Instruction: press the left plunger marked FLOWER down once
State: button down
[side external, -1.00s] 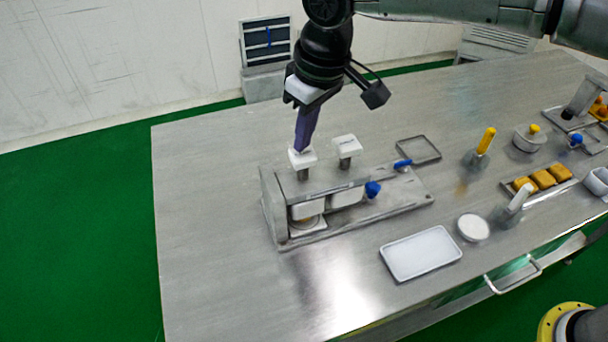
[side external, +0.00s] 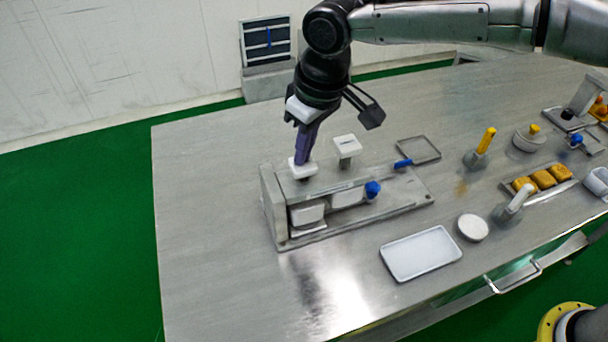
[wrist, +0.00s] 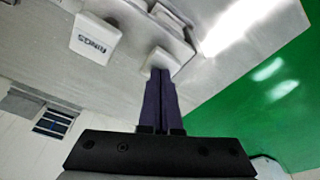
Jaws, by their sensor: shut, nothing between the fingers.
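The left plunger (side external: 302,170) has a white square cap that sits low, close to the top of the machine frame (side external: 268,205). My gripper (side external: 301,160) is shut and empty, pointing down with its purple fingertips on this cap. In the wrist view the fingertips (wrist: 160,72) meet the edge of the cap (wrist: 170,60), and its marking is hidden or not readable. The right plunger (side external: 347,146) stands higher on its shaft; its cap in the wrist view (wrist: 95,38) appears to read RINGS. Below the left plunger, a white block (side external: 307,212) is low, near the machine's base.
A blue knob (side external: 373,189) is on the machine's front right. A white tray (side external: 420,253) and a round white dish (side external: 473,227) lie to the right. An empty frame (side external: 418,150) lies behind. The table's left side is clear.

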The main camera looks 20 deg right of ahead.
jog(key=shift+x, duration=1.15)
jog(key=shift+s+d, duration=0.15)
jog(key=shift+s, duration=0.1)
jog(key=shift+w+a+v, duration=0.15)
jog(key=shift+w+v, duration=0.1)
jog(key=shift+v, duration=1.25)
jog(key=shift+w+a+v, duration=0.15)
jog(key=shift+w+v, duration=0.1)
jog(key=shift+v, duration=1.25)
jog(key=shift+w+a+v, duration=0.15)
jog(key=shift+w+v, duration=0.15)
jog(key=shift+v, duration=1.2)
jog(key=shift+w+r, duration=0.1)
jog(key=shift+r, duration=0.05)
